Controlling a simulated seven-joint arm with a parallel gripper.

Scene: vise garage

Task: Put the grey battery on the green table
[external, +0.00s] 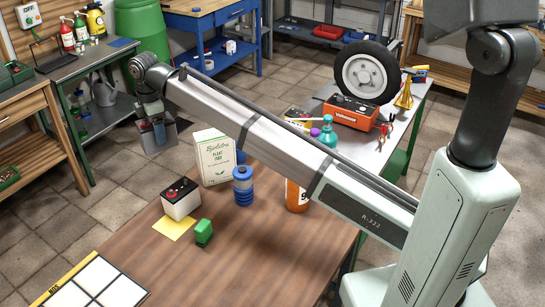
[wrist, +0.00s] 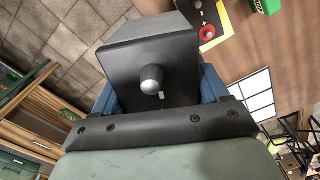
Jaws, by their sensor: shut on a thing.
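My gripper (external: 154,120) is at the left in the external view, shut on the grey battery (external: 160,142). The battery is a dark grey box held in the air beyond the wooden table's far left edge, above the tiled floor in the picture. A green-framed table (external: 80,62) with a grey top stands at the upper left. Another grey-topped table with a green leg (external: 397,160) stands right of centre. I cannot tell which is the green table.
The wooden table (external: 125,240) holds a white battery with a red terminal (external: 180,203), a green block (external: 203,232), a blue cylinder (external: 243,186), a plant food box (external: 214,158) and an orange bottle (external: 296,196).

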